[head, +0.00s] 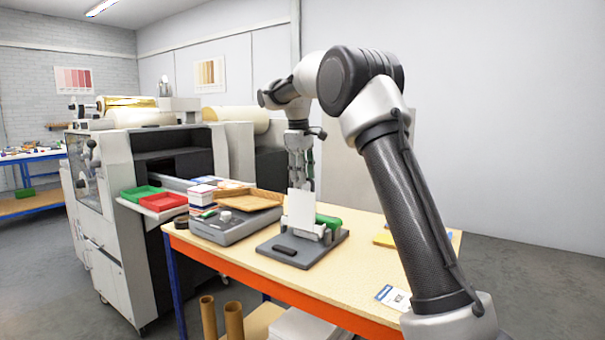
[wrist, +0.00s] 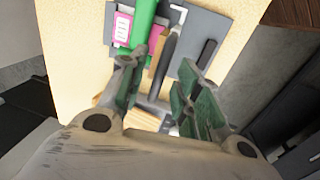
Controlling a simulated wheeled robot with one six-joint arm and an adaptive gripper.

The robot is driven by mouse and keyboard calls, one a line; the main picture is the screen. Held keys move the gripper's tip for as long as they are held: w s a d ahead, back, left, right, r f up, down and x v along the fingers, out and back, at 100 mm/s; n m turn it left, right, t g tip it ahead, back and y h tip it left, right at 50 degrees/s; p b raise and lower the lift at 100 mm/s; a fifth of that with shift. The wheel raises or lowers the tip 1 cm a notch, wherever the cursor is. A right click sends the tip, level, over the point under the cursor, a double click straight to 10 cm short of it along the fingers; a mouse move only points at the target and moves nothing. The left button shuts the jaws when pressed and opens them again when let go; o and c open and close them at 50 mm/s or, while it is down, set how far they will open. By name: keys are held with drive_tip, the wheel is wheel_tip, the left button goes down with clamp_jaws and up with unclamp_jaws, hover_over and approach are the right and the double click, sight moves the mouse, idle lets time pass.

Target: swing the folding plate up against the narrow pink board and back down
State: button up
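In the head view a pale plate (head: 300,211), which I take as the folding plate, stands upright on a hinged fixture with a dark base (head: 318,254). My gripper (head: 304,183) points down at its top edge. In the wrist view my gripper (wrist: 163,60) is open, with a dark narrow edge (wrist: 172,48) between its fingers, probably the plate seen edge-on. I cannot tell whether a finger touches it. The pink board (wrist: 123,25), with a white label, is at the left, partly behind a green part (wrist: 141,24). It is hidden in the head view.
A grey device (head: 232,226) and a wooden tray (head: 248,200) are left of the fixture on the table (head: 345,280). A printed card (head: 393,297) lies front right. Green (head: 142,193) and red (head: 163,202) trays are further left, by a large machine (head: 105,160).

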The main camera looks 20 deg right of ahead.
clamp_jaws()
